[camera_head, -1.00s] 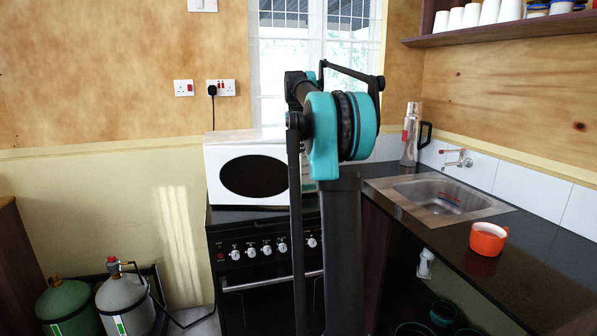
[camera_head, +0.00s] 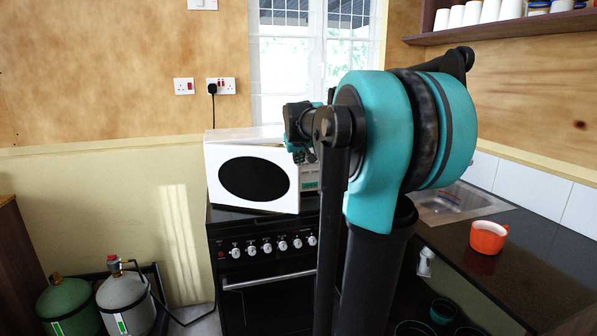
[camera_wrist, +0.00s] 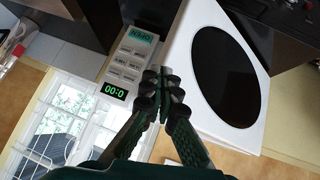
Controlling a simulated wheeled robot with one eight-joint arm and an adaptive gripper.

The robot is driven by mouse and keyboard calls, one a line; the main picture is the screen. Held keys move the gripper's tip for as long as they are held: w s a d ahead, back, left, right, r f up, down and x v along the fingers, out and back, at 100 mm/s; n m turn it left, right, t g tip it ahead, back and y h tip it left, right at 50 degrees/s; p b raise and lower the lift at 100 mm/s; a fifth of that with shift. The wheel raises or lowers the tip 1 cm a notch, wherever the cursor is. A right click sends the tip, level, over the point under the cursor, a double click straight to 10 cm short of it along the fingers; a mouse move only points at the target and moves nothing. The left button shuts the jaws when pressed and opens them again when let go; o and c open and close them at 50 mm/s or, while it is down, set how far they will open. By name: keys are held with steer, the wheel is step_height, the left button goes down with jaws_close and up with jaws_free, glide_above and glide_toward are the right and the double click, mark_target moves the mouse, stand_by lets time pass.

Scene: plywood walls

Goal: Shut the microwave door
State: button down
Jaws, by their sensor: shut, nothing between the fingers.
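The white microwave (camera_head: 245,134) stands on top of the black cooker. Its white door (camera_head: 215,185), with a dark oval window, appears slightly ajar, its right edge standing forward of the control panel (camera_head: 310,178). In the wrist view the door (camera_wrist: 187,55) lies right of the panel (camera_wrist: 125,65), which has a green display. My gripper (camera_wrist: 161,84) is shut and empty, with its fingertips by the door's free edge, between door and panel. I cannot tell whether they touch the door. In the head view my arm hides much of the microwave's right side.
The cooker (camera_head: 265,250) has a row of knobs and a front handle. An orange cup (camera_head: 488,237) sits on the dark counter at right, near the sink (camera_head: 450,203). Gas cylinders (camera_head: 125,300) stand on the floor at left. A window is behind the microwave.

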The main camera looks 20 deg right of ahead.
mark_target(299, 173)
steer(key=w+f+m, duration=0.1)
steer(key=f, duration=0.1)
steer(key=w+d+f+m, duration=0.1)
steer(key=w+f, duration=0.1)
steer(key=w+f+m, duration=0.1)
steer(key=w+f, duration=0.1)
steer(key=f, duration=0.1)
steer(key=shift+w+d+t, duration=0.15)
steer(key=shift+d+t, duration=0.15)
steer(key=w, duration=0.1)
steer(key=w+d, duration=0.1)
steer(key=w, duration=0.1)
steer(key=shift+f, duration=0.15)
steer(key=shift+w+d, duration=0.15)
steer(key=shift+w, duration=0.45)
steer(key=w+d+n+y, duration=0.2)
steer(key=w+n, duration=0.1)
steer(key=w, duration=0.8)
steer(key=shift+d+r+y, duration=0.2)
steer(key=shift+d+y, duration=0.15)
steer(key=shift+y, duration=0.05)
steer(key=shift+t, duration=0.3)
